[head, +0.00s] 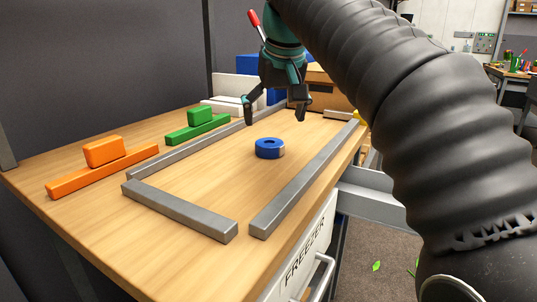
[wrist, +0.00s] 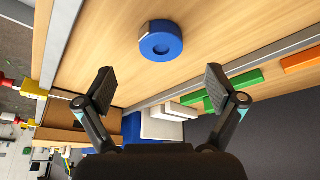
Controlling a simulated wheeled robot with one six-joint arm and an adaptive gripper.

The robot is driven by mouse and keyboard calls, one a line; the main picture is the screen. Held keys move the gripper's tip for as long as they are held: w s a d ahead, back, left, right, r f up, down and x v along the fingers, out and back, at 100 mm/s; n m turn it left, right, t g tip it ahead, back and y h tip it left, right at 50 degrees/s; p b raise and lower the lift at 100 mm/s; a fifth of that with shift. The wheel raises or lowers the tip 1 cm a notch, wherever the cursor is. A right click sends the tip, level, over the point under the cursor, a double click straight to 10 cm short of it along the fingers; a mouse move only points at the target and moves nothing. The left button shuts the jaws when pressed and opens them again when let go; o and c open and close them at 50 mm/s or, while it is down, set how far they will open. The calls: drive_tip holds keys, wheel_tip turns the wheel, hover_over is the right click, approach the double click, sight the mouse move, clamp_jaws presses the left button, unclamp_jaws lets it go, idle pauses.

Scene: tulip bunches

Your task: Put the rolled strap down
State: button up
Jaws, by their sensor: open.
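The rolled strap (head: 269,148) is a blue ring-shaped roll lying flat on the wooden table, inside a frame of grey bars. In the wrist view the blue roll (wrist: 161,41) lies beyond the fingertips, apart from them. My gripper (head: 275,115) is above the table, over and just behind the strap in the head view. Its two fingers are spread wide with nothing between them. The open fingers also show in the wrist view (wrist: 160,82).
Grey bars (head: 178,210) border the bare wood around the strap. Orange blocks (head: 104,152) and green blocks (head: 199,117) stand left of them. A cardboard box (head: 328,93) and a white object (head: 238,88) are at the back. A freezer drawer (head: 305,257) is below the table's right edge.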

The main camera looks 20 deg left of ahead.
sight(270, 143)
drive_tip(key=shift+b+x, duration=1)
drive_tip(key=shift+x, duration=2.55)
drive_tip(key=shift+a+r, duration=0.1)
drive_tip(key=c, duration=1.4)
